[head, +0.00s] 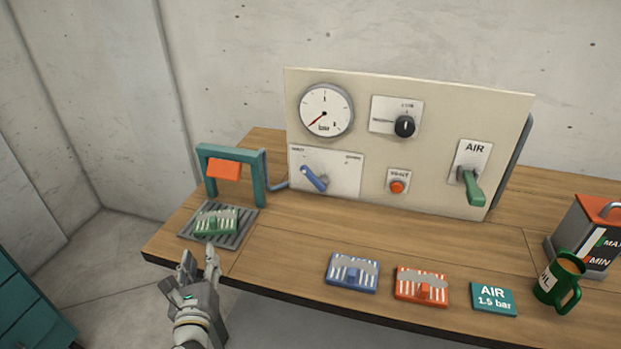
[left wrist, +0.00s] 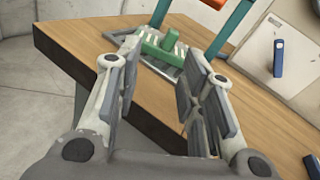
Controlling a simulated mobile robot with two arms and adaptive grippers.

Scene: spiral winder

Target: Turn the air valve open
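The air valve (head: 472,184) is a green lever on a white plate marked AIR (head: 474,150), at the right side of the beige panel. Its handle slants down to the right. My left gripper (head: 199,254) is at the table's front left edge, far from the valve. Its fingers are apart with nothing between them; in the left wrist view the gripper (left wrist: 155,85) is open and points toward a green block (left wrist: 161,46) on a grey grate. The valve is not in the left wrist view. My right gripper is not in view.
The panel (head: 440,100) also bears a gauge (head: 326,109), a black knob (head: 404,127), a blue lever (head: 313,178) and a red button (head: 397,187). A teal frame (head: 262,178) stands at left. Blue (head: 353,272) and red (head: 421,287) blocks, an AIR 1.5 bar sign (head: 493,299) and a green mug (head: 559,283) line the front.

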